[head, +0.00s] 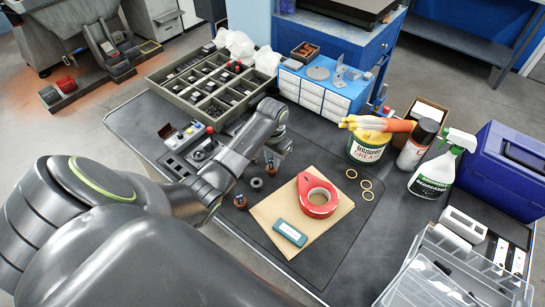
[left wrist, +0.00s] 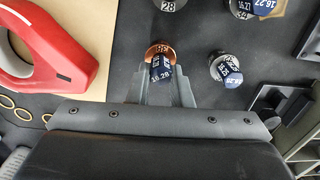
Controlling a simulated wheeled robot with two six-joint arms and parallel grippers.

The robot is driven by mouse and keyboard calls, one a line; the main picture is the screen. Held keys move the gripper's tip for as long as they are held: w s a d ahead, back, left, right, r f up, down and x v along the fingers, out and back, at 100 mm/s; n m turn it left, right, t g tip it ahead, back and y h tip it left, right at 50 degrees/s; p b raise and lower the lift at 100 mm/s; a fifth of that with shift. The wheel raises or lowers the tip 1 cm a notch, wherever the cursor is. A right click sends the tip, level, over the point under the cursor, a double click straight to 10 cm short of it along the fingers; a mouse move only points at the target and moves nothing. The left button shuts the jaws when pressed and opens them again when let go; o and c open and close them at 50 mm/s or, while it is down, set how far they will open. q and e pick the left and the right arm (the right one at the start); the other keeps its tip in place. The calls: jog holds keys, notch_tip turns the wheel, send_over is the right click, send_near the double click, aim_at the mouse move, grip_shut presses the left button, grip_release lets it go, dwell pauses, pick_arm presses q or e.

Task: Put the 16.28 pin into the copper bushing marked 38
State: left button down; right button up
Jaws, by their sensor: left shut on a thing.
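My left gripper (head: 274,157) is pointed down at the bench mat. In the left wrist view its fingers (left wrist: 163,88) are shut on the 16.28 pin (left wrist: 160,70), whose dark blue label shows between them. The copper bushing (left wrist: 160,49), with a mark that looks like 38, is right at the pin, partly covered by it. The pin overlaps the bushing's face; I cannot tell how deep it sits. My right gripper is not in view.
A grey bushing marked 28 (left wrist: 168,5) stands nearby. Other bushings with blue-labelled pins (left wrist: 226,67) stand to the right in the wrist view.

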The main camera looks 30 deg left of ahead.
pick_arm(q)
jog(key=shift+f, duration=0.5)
jog(key=c, duration=1.2)
grip_release()
jog(key=shift+c, duration=0.2)
jog(key=shift+r, duration=0.1)
notch_tip(320, 180, up, 8)
jog(key=shift+w+f, duration=0.1)
notch_tip(320, 180, up, 9)
jog(key=p, duration=0.6)
jog(key=shift+r+p, duration=0.2)
jog(key=shift+p, duration=0.15)
